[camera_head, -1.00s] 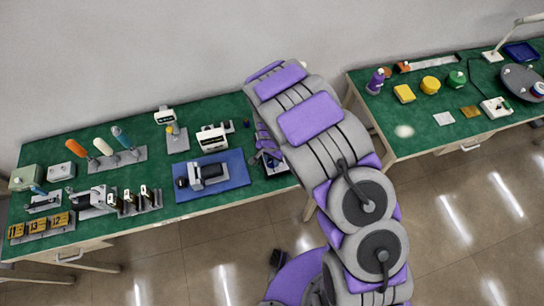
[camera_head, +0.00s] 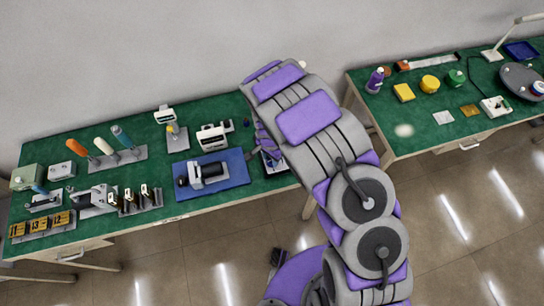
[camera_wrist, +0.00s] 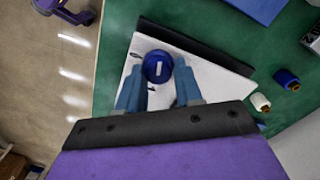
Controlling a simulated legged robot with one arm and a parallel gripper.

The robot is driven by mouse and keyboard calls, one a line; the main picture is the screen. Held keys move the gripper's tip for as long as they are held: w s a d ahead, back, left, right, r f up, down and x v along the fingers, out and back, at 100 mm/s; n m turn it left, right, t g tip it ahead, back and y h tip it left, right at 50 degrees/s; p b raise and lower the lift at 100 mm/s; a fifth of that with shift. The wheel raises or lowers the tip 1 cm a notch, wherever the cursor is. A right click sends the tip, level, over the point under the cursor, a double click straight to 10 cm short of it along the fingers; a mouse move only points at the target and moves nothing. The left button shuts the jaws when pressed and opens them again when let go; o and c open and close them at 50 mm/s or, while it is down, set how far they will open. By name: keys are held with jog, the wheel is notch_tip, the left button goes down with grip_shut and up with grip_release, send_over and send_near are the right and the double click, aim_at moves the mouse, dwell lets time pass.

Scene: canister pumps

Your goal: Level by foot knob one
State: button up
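A blue round knob (camera_wrist: 158,66) with a white mark on top shows in the wrist view, at a white plate (camera_wrist: 205,85) with a dark bar along its far edge. My gripper (camera_wrist: 158,70) has its two blue fingers on either side of the knob, with a narrow gap visible at each side. It looks open, not pressed on the knob. In the head view my arm hides most of the gripper, and only part of the plate (camera_head: 275,165) shows at the right end of the left green bench (camera_head: 130,200).
A blue and a white small capped part (camera_wrist: 287,79) lie right of the plate. In the head view a blue mat with a pump (camera_head: 208,174) is left of my gripper. The second green bench (camera_head: 420,130) is to the right, across a floor gap.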

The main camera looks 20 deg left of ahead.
jog(key=o, duration=0.4)
jog(key=shift+a, duration=0.1)
jog(key=shift+c, duration=0.2)
jog(key=shift+f, duration=0.1)
jog(key=shift+r, duration=0.45)
notch_tip(320, 180, up, 16)
jog(key=shift+r+p, duration=0.2)
jog(key=shift+p, duration=0.2)
